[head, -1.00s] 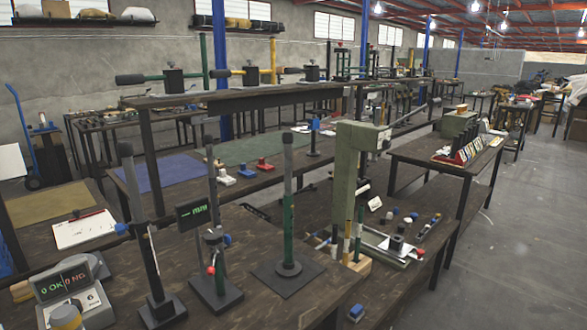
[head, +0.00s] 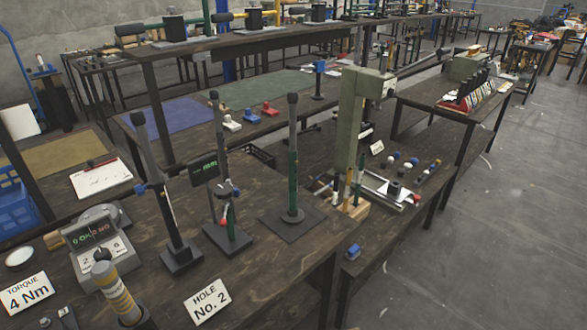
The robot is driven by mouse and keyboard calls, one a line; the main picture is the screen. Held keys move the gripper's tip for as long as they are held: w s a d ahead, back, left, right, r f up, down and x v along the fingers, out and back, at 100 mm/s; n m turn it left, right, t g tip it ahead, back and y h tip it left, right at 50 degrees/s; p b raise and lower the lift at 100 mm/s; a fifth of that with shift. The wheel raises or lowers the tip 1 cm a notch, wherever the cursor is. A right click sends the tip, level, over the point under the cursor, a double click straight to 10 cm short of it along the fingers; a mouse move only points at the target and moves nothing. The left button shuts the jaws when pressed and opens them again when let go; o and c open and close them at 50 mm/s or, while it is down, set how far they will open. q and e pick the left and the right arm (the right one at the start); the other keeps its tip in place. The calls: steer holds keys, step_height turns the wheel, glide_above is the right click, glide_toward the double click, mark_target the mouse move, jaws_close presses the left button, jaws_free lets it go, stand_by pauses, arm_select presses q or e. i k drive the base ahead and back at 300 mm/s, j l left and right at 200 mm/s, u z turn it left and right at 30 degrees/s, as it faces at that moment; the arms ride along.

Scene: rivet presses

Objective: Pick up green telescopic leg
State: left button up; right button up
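A telescopic leg with a green lower tube (head: 292,187) and a dark grey upper tube stands upright on a flat dark base plate (head: 291,226) near the right part of the near table. Neither of my grippers is in view.
Two dark stands (head: 162,205) (head: 222,195) rise left of the green leg. A green press column (head: 350,120) stands behind it. A torque display (head: 95,238), a yellow-banded tool (head: 117,290) and a "HOLE No. 2" sign (head: 207,302) occupy the front. Floor on the right is clear.

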mark_target(292, 215)
steer(key=u, duration=0.25)
steer(key=i+l+u, duration=0.2)
steer(key=l+u, duration=0.15)
steer(key=u, duration=0.15)
steer(key=i+l+u, duration=0.1)
steer(key=l+u, duration=0.25)
steer(key=u, duration=0.15)
